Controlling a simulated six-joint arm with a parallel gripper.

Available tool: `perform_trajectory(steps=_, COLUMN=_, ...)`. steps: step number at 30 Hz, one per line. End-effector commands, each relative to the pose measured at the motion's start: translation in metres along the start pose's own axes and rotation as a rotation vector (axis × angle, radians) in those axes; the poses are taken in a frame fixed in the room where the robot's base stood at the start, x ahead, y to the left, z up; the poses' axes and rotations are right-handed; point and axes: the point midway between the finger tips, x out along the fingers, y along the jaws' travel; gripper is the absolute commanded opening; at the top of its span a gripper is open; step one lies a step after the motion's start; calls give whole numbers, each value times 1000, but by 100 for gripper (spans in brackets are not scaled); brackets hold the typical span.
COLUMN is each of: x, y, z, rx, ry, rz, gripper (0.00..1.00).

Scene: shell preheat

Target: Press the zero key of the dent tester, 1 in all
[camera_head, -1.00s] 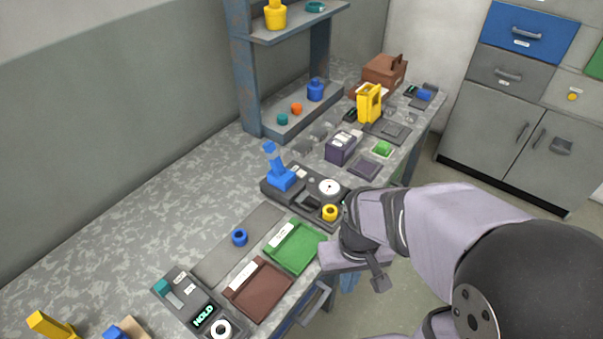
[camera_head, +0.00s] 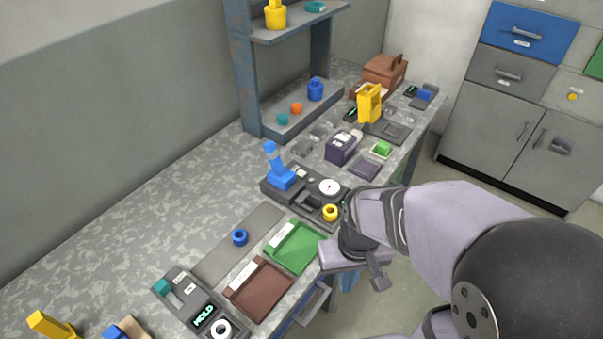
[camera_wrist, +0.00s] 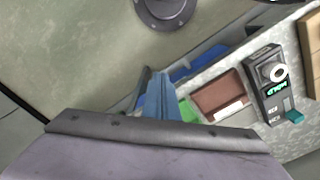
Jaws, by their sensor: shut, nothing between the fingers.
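No device carries a label I can read as dent tester or zero key. One dark device (camera_head: 262,188) near mid-bench has a blue lever (camera_head: 281,178), a white round dial (camera_head: 329,187) and a yellow ring (camera_head: 330,212). Another dark device (camera_head: 181,308) at the front has a teal lever (camera_head: 162,287), a lit green display (camera_head: 204,316), small pale keys and a white ring; it also shows in the wrist view (camera_wrist: 262,66). My gripper (camera_head: 340,254) is shut and empty at the bench's front edge, right of the green tray, apart from both devices. Its fingertips are hard to see.
A green tray (camera_head: 318,240) and a brown tray (camera_head: 287,285) lie between the devices. A blue ring (camera_head: 240,237) sits on a grey strip. A purple box (camera_head: 341,149) and a yellow stand (camera_head: 369,103) stand farther back.

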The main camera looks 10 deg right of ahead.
Motion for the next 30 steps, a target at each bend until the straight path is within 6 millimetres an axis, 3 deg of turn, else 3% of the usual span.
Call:
perform_trajectory(steps=5, x=0, y=-6, z=-22, rx=16, ry=26, rz=-27, gripper=0)
perform_trajectory(steps=11, x=-1, y=-20, z=-82, rx=60, ry=101, rz=-96, gripper=0)
perform_trajectory(steps=21, x=-2, y=-40, z=-231, rx=174, ry=302, rz=-246, gripper=0)
perform_trajectory(steps=30, x=5, y=-39, z=-360, rx=289, ry=500, rz=-358, gripper=0)
